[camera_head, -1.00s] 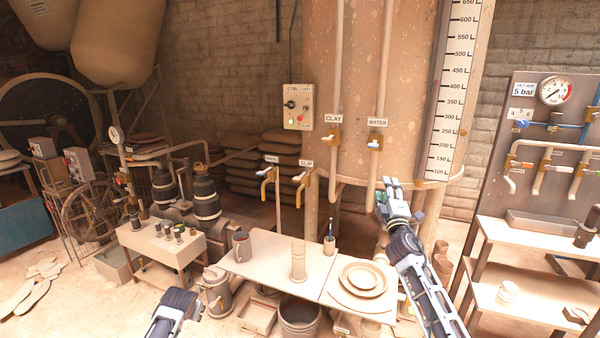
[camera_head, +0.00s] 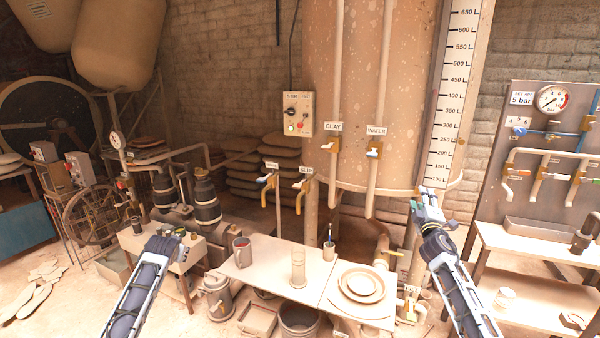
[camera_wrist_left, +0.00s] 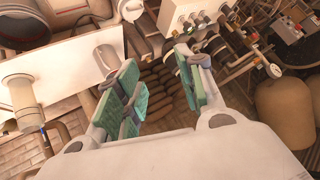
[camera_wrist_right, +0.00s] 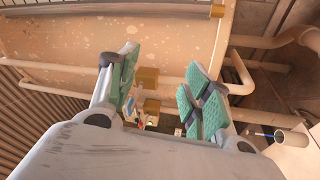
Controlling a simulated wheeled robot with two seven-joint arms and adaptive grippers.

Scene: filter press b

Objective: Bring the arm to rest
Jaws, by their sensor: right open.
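My right gripper (camera_head: 428,200) is raised in front of the lower right of the big tank, right of the water valve. Its green-padded fingers stand apart and empty in the right wrist view (camera_wrist_right: 160,92). My left gripper (camera_head: 172,240) is low at the left, in front of the small bench with the taps. In the left wrist view its fingers (camera_wrist_left: 160,85) are also apart with nothing between them. Neither gripper visibly touches anything in the head view.
The speckled tank (camera_head: 350,100) has clay and water valves. A gauge panel (camera_head: 550,150) and shelves stand at the right. Buckets sit on the floor below the table.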

